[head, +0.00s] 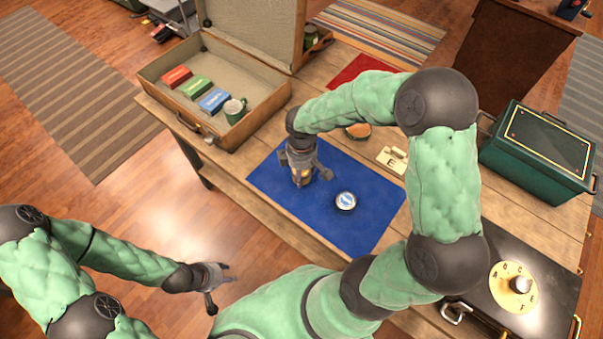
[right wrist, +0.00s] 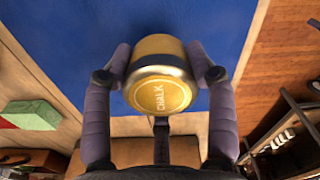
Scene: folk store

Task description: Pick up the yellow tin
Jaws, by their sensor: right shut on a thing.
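The yellow tin (right wrist: 160,88) has a gold lid lettered "CHALK". In the right wrist view it sits between the two purple fingers of my right gripper (right wrist: 163,80), which touch it on both sides. In the head view my right gripper (head: 303,176) points down over the blue mat (head: 350,228), and only a small part of the yellow tin (head: 306,180) shows. I cannot tell whether the tin rests on the mat or is lifted. My left gripper (head: 215,283) is away over the floor at lower left, and its finger gap is unclear.
A white-lidded round tin (head: 346,201) stands on the mat. An open suitcase (head: 285,115) with coloured boxes and a mug is at the back left. A cream block marked E (head: 392,160), a green box (head: 538,150) and a black case with a dial (head: 525,295) lie to the right.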

